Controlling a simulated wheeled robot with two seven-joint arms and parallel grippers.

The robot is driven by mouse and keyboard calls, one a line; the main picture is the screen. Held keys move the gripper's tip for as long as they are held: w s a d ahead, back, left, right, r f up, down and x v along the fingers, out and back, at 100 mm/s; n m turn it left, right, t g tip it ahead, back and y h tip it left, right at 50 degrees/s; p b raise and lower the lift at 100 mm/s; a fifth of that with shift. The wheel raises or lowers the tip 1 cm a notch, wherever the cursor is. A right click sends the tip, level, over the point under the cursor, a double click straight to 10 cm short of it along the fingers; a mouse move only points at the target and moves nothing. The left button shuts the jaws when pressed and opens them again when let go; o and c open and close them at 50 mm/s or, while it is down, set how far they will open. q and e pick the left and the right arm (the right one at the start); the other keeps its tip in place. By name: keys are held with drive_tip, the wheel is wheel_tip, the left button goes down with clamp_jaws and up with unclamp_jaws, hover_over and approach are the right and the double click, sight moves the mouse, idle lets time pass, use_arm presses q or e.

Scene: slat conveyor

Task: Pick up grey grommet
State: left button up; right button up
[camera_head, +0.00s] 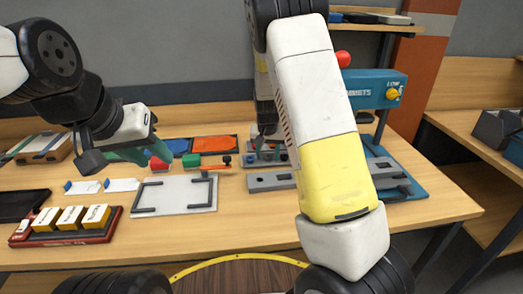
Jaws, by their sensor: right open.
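I cannot make out a grey grommet for sure; small parts stand on a grey holder (258,161) at the back middle of the table, too small to identify. My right gripper (268,130) points down just above that holder, partly hidden behind my own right arm. It is open, and nothing shows clearly between its fingers. My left gripper (90,160) is dark and hangs over the left part of the table, away from the holder. Its finger gap does not show.
A blue press (375,88) with a yellow knob stands at the back right. A long grey plate (272,181) lies before the holder. A white board (175,194), a red tray (62,238) with yellow-white blocks, and orange and blue mats (214,144) lie leftward. The front table strip is clear.

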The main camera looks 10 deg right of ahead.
clamp_jaws()
